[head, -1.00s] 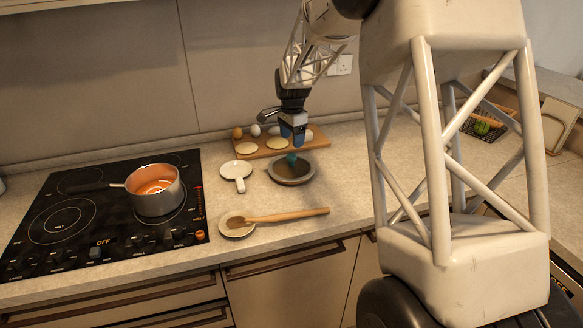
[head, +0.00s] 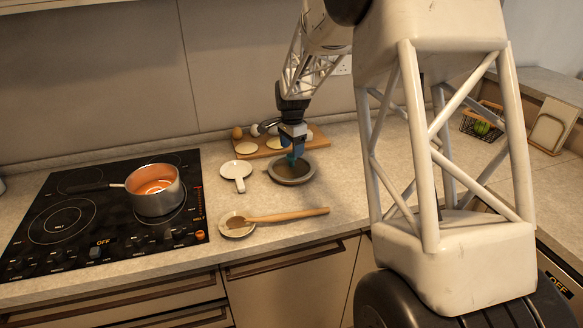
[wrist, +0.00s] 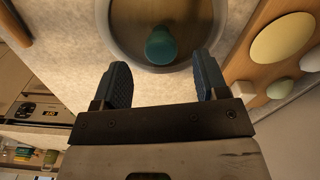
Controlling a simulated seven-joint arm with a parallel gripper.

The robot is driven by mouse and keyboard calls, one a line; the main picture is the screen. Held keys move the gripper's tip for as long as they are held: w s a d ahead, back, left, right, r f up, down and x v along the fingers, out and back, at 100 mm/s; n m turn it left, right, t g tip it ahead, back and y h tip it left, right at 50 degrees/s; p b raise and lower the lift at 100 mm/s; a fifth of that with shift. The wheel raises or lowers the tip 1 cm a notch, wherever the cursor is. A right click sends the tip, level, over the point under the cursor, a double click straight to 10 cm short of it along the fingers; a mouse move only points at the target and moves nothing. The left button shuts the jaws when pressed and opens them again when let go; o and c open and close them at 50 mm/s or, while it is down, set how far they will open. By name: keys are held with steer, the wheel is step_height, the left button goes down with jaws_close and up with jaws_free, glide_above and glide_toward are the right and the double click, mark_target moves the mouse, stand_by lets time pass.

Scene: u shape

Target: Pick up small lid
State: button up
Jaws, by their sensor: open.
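The small lid (head: 291,180) is a round, dark lid with a grey rim and a teal knob, lying on the counter in front of the wooden board. In the wrist view the lid (wrist: 116,32) is cut off by the top edge, with its teal knob (wrist: 160,44) near the middle. My gripper (head: 292,153) is just above the lid, close to the knob. In the wrist view my gripper (wrist: 162,68) is open, with its blue fingers apart and the knob lying between and just beyond the tips. No grip on the knob shows.
A wooden board (head: 317,138) with eggs and flat pale rounds lies behind the lid. A white round piece with a handle (head: 238,170) is on the left. A wooden spoon (head: 290,215) rests in front on a small dish. A saucepan (head: 154,195) stands on the hob.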

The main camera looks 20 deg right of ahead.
steer(key=shift+f, duration=2.1)
steer(key=shift+c, duration=0.3)
steer(key=shift+w, duration=0.1)
steer(key=c, duration=1.1)
steer(key=shift+o, duration=0.2)
steer(key=shift+r, duration=0.2)
steer(key=shift+r, duration=1.4)
steer(key=shift+s+r, duration=0.25)
steer(key=shift+s, duration=0.05)
steer(key=s+a+r, duration=0.1)
steer(key=s+a, duration=0.1)
steer(key=s, duration=1.3)
steer(key=shift+s+r, duration=0.15)
steer(key=shift+r, duration=0.05)
